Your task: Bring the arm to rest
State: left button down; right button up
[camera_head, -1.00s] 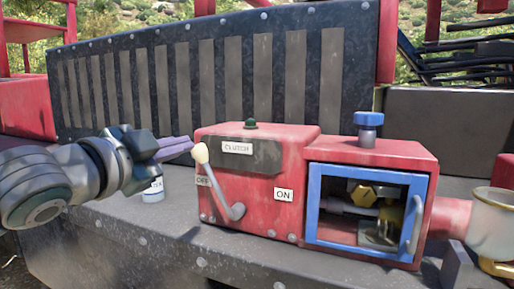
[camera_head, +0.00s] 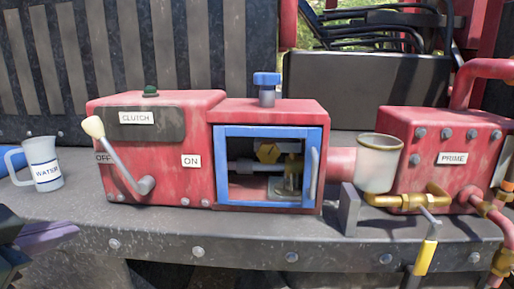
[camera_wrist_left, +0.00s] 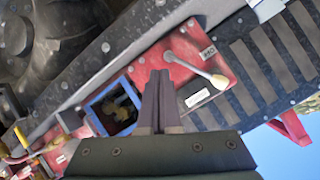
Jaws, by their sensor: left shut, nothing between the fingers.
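My left gripper (camera_head: 52,234) shows at the lower left edge of the head view, its purple-grey fingers low in front of the ledge. In the left wrist view its fingers (camera_wrist_left: 161,100) are together with nothing between them. It is apart from the red clutch box (camera_head: 180,190). The white-knobbed lever (camera_head: 118,157) on that box tilts toward the OFF label (camera_head: 104,159); the lever also shows in the left wrist view (camera_wrist_left: 190,66). My right gripper is in neither view.
A white WATER mug (camera_head: 44,165) stands on the grey ledge (camera_head: 240,228) left of the box. A blue-framed window (camera_head: 220,165), a glass cup (camera_head: 378,165), a red PRIME box (camera_head: 405,130) and a yellow-handled valve (camera_head: 425,257) are to the right.

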pick_arm(q)
jog(key=s+d+f+n+g+h, duration=0.15)
jog(key=s+d+f+g, duration=0.3)
jog(key=s, duration=0.65)
jog(key=s+d+f+n+g, duration=0.3)
jog(key=s+f+g, duration=0.15)
jog(key=s, duration=0.65)
notch_tip(320, 180, up, 30)
jog(key=w+p, duration=0.1)
jog(key=p, duration=2.8)
jog(key=shift+a+f+m, duration=0.25)
jog(key=shift+a+m, duration=0.05)
jog(key=shift+m, duration=0.05)
